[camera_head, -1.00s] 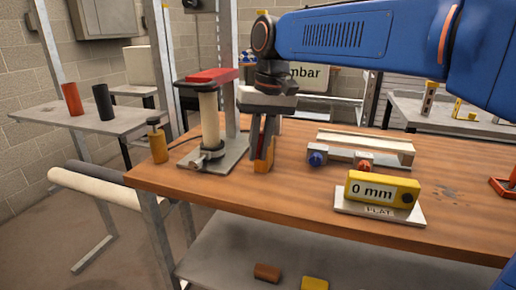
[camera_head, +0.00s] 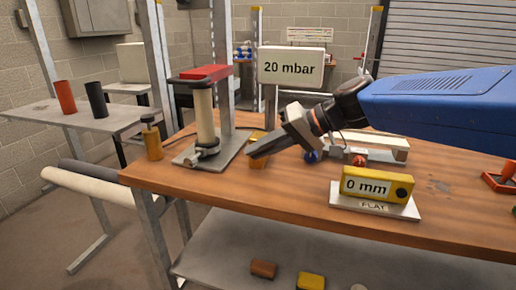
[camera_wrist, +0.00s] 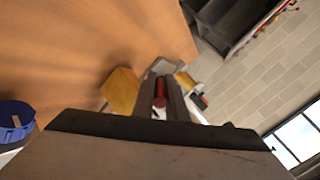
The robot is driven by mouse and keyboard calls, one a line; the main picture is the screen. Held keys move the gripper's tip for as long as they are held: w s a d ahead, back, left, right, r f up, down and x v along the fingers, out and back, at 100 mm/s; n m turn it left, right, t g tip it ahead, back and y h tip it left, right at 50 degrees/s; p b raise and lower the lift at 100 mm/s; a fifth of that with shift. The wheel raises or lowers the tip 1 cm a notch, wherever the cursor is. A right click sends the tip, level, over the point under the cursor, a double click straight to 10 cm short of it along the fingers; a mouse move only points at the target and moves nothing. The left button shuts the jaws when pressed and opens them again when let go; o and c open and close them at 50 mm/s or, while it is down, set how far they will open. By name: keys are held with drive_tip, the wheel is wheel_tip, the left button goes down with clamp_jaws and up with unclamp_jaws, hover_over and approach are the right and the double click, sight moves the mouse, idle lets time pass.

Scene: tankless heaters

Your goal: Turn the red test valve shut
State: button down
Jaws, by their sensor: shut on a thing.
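My gripper (camera_head: 252,152) is low over the bench, tilted, with its fingers pointing left and slightly down. In the wrist view its two fingers (camera_wrist: 160,88) are shut on a narrow red piece (camera_wrist: 159,92), which looks like the handle of the red test valve. In the head view the fingers hide this piece, so its angle cannot be told there. A sign (camera_head: 290,66) reads 20 mbar.
A stand with a red top (camera_head: 205,73) and pale column is close left of my fingers. A blue knob (camera_head: 312,156) and a red knob (camera_head: 360,160) sit under my wrist. A yellow 0 mm gauge (camera_head: 378,187) stands in front. The bench's front left is clear.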

drive_tip(key=shift+d+f+t+y, duration=0.1)
drive_tip(key=shift+f+t+y, duration=0.1)
drive_tip(key=shift+y, duration=0.45)
drive_tip(key=shift+d+f+t+y, duration=0.1)
drive_tip(key=shift+f+t+y, duration=0.1)
drive_tip(key=shift+y, duration=0.45)
drive_tip(key=shift+s+a, duration=0.1)
drive_tip(key=c, duration=1.8)
unclamp_jaws()
drive_tip(key=shift+o, duration=0.2)
drive_tip(key=shift+r, duration=0.1)
drive_tip(key=v, duration=1.7)
drive_tip(key=shift+d, duration=0.25)
